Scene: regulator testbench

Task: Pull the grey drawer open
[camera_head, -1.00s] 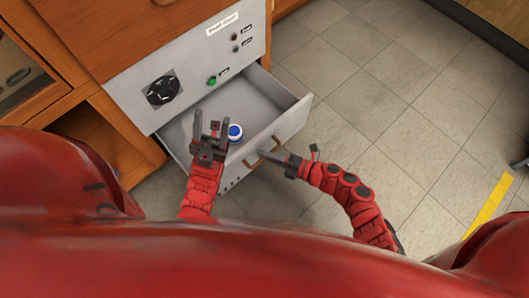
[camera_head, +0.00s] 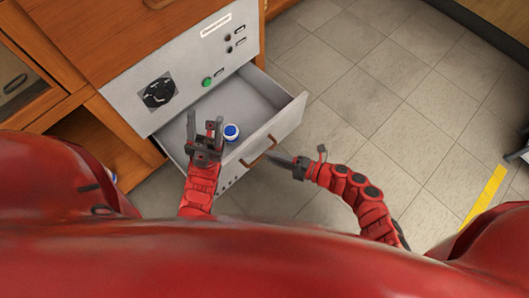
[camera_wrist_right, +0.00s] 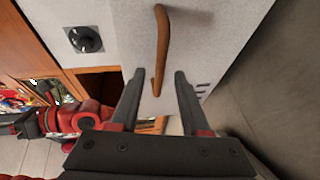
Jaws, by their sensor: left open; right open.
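The grey drawer (camera_head: 282,127) stands pulled out from the grey panel cabinet, and its inside shows in the head view. A brown handle (camera_head: 258,153) is on its front; it also shows in the right wrist view (camera_wrist_right: 160,45). A blue-and-white round item (camera_head: 232,132) is in the drawer. My right gripper (camera_head: 272,159) is open beside the handle, apart from it. In the right wrist view the handle's lower end appears between the open fingers (camera_wrist_right: 157,75), with nothing gripped. My left gripper (camera_head: 205,121) is open and empty, over the drawer's left part in the head view.
Wooden cabinet parts (camera_head: 75,40) stand at the left. The tiled floor (camera_head: 380,110) to the right is clear, with a yellow stripe (camera_head: 484,196).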

